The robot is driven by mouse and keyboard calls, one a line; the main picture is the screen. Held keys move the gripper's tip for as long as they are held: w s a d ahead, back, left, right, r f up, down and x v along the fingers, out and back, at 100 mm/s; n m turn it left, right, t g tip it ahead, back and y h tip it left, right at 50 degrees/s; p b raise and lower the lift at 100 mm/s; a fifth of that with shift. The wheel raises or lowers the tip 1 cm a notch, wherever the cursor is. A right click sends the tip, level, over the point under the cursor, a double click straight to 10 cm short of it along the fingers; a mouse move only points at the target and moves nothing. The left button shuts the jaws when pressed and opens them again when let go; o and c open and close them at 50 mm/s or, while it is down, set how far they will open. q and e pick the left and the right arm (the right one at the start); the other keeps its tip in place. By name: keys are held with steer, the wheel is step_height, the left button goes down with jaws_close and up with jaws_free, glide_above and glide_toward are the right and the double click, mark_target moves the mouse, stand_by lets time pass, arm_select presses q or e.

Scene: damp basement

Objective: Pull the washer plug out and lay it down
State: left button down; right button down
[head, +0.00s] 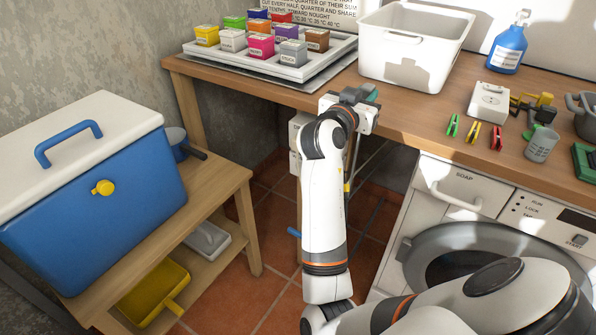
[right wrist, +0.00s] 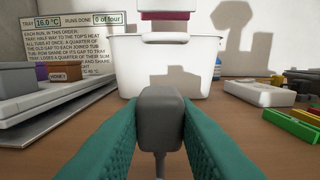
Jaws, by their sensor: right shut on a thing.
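The plug (right wrist: 160,110) is a dark grey block with a thin cord hanging from its underside, seen in the right wrist view. My right gripper (right wrist: 160,122) is shut on it, with one teal finger on each side. In the head view my right gripper (head: 371,96) is over the wooden worktop, near its front edge and in front of the white basin. The plug cannot be made out there. The white washer (head: 500,203) stands under the worktop at the right, with its round door below the soap drawer. No socket is recognisable. My left gripper is not in view.
The white basin (head: 400,61) and a tray (head: 302,73) of coloured boxes stand behind my right gripper. Bare worktop (head: 420,112) lies between gripper and pegs. A blue cooler (head: 95,190) stands left.

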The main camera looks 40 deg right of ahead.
steer(key=shift+w+d, duration=0.3)
steer(key=shift+d, duration=0.35)
steer(key=c, duration=1.1)
jaws_free()
